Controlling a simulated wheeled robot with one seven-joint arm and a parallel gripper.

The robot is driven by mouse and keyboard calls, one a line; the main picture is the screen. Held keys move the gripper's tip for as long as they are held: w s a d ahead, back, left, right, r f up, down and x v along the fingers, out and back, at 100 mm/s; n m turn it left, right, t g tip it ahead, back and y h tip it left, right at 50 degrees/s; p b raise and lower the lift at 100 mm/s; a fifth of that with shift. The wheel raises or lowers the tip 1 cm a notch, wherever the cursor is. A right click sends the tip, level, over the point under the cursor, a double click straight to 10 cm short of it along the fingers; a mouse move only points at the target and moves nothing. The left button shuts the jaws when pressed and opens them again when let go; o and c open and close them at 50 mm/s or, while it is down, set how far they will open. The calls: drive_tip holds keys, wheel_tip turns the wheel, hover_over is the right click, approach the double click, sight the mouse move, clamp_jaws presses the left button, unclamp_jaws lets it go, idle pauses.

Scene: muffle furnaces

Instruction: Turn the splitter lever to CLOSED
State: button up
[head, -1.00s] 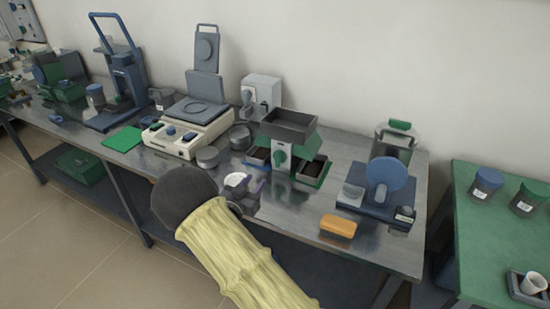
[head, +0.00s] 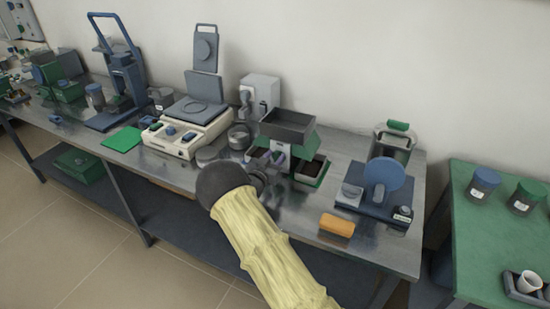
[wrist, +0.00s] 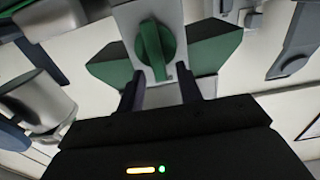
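The splitter (head: 290,127) stands on the steel bench, with a grey hopper on top, green sloping sides and dark trays at its sides. Its green lever (wrist: 153,43) is on the grey front plate (wrist: 127,20) in the wrist view, its narrow end pointing toward my gripper. My gripper (wrist: 160,88) is open, one dark finger on each side just short of the lever's end; I cannot tell whether they touch it. In the head view my gripper (head: 267,157) is at the splitter's front and largely hides the lever. No lever marking is readable.
A cream device (head: 187,133) and round metal tins (head: 239,137) are left of the splitter. A blue disc-shaped device (head: 384,183) stands to the right. An orange block (head: 337,225) lies near the front edge. Bare bench lies between the block and the splitter.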

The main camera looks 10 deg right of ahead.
clamp_jaws()
drive_tip(key=shift+n, duration=0.3)
drive_tip(key=n, duration=0.2)
drive_tip(key=a+n, duration=0.1)
drive_tip(key=n, duration=0.2)
drive_tip(key=w+n+p, duration=0.1)
drive_tip(key=n, duration=0.1)
drive_tip(key=shift+a+f+n, duration=0.2)
drive_tip(key=shift+f+n, duration=0.1)
drive_tip(key=n, duration=0.3)
drive_tip(key=f+n, duration=0.1)
drive_tip(key=shift+w+a+n+p, duration=0.15)
drive_tip(key=shift+a+n+p, duration=0.1)
drive_tip(key=shift+n+p, duration=0.1)
drive_tip(key=n, duration=0.2)
drive_tip(key=f+n, duration=0.1)
drive_tip(key=n, duration=0.2)
drive_tip(key=shift+w+a, duration=0.1)
